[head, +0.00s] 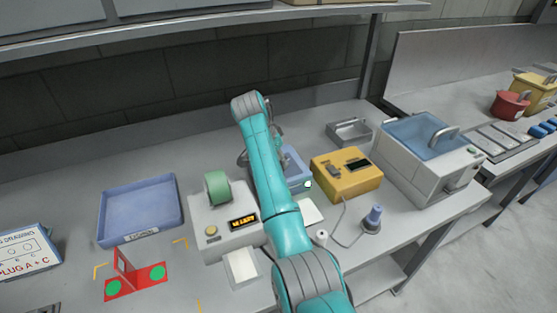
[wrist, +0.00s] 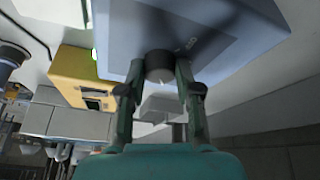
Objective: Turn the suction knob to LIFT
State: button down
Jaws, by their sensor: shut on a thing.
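The suction knob (wrist: 160,66) is a dark grey round knob on the face of a blue-grey box (wrist: 215,35) in the wrist view. My gripper (wrist: 160,75) is shut on the knob, with one finger on each side of it. Small lettering shows on the box face beside the knob, too blurred to read for sure. In the head view the blue box (head: 296,165) is partly behind my teal arm, which hides the knob and my gripper. The knob's pointer setting cannot be seen.
A yellow box (head: 346,174) stands right of the blue box, with a white machine with a blue lid (head: 425,150) beyond. A blue tray (head: 140,208) and red fixture (head: 136,280) lie further left. A metal tray (head: 349,132) sits behind.

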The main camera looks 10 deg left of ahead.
jog(key=shift+m, duration=0.3)
dwell(0.4)
jog(key=c, duration=0.8)
grip_release()
jog(key=v, duration=1.2)
jog(key=shift+w+a, duration=0.15)
jog(key=shift+f, duration=0.1)
